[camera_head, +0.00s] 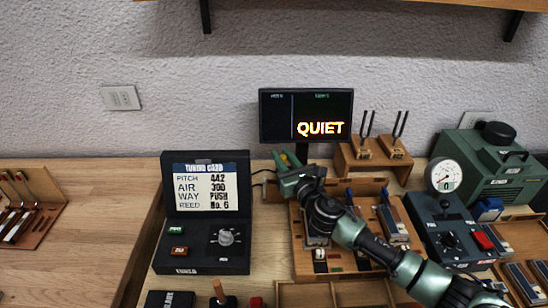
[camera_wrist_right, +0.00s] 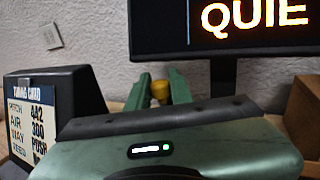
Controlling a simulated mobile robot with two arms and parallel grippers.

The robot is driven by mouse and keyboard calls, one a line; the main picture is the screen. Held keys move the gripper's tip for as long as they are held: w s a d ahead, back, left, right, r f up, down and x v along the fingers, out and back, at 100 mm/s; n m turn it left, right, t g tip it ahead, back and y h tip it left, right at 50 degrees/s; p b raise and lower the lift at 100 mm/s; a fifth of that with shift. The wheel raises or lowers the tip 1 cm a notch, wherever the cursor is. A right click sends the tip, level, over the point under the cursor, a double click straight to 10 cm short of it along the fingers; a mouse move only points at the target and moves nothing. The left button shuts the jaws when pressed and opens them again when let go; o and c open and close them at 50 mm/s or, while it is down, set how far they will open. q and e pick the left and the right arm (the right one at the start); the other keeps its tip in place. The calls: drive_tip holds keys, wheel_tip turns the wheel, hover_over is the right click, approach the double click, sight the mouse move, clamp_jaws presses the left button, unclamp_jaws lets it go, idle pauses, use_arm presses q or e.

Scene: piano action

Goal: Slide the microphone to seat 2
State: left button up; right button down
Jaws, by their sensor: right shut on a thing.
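My right gripper (camera_head: 284,160) reaches over the wooden board (camera_head: 300,267) to its back-left corner, below and left of the display. In the right wrist view its green fingers (camera_wrist_right: 159,92) are shut on a small yellow knob (camera_wrist_right: 160,90). Only the knob's top shows between the fingers. It may be the top of the microphone, but its lower part is hidden behind my gripper body. No other microphone is clear in either view. My right arm covers much of the board, and I cannot make out seat 2. My left gripper is not in view.
A QUIET display (camera_head: 306,116) stands behind the gripper. A black tuning card box (camera_head: 204,257) stands to the left. Tuning forks in a wooden stand (camera_head: 372,160), a gauge box (camera_head: 448,232) and a green machine (camera_head: 487,170) stand to the right. The left tabletop (camera_head: 105,205) has free room.

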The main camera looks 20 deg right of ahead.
drive_tip(key=d, duration=0.2)
drive_tip(key=s+d, duration=0.1)
drive_tip(key=d, duration=0.2)
drive_tip(key=s+d+b, duration=0.1)
drive_tip(key=d, duration=0.1)
drive_tip(key=shift+s+d+f, duration=0.1)
drive_tip(key=shift+d+f, duration=0.15)
drive_tip(key=s+d+b, duration=0.1)
drive_tip(key=d, duration=0.2)
drive_tip(key=s+d+b, duration=0.1)
drive_tip(key=d, duration=0.2)
drive_tip(key=d+b, duration=0.2)
drive_tip(key=d, duration=0.1)
drive_tip(key=shift+s+d, duration=0.25)
drive_tip(key=shift+s, duration=0.15)
drive_tip(key=shift+s+d+r, duration=0.1)
drive_tip(key=shift+d+r, duration=0.1)
drive_tip(key=shift+d, duration=0.2)
drive_tip(key=c, duration=1.3)
unclamp_jaws()
drive_tip(key=shift+o, duration=0.2)
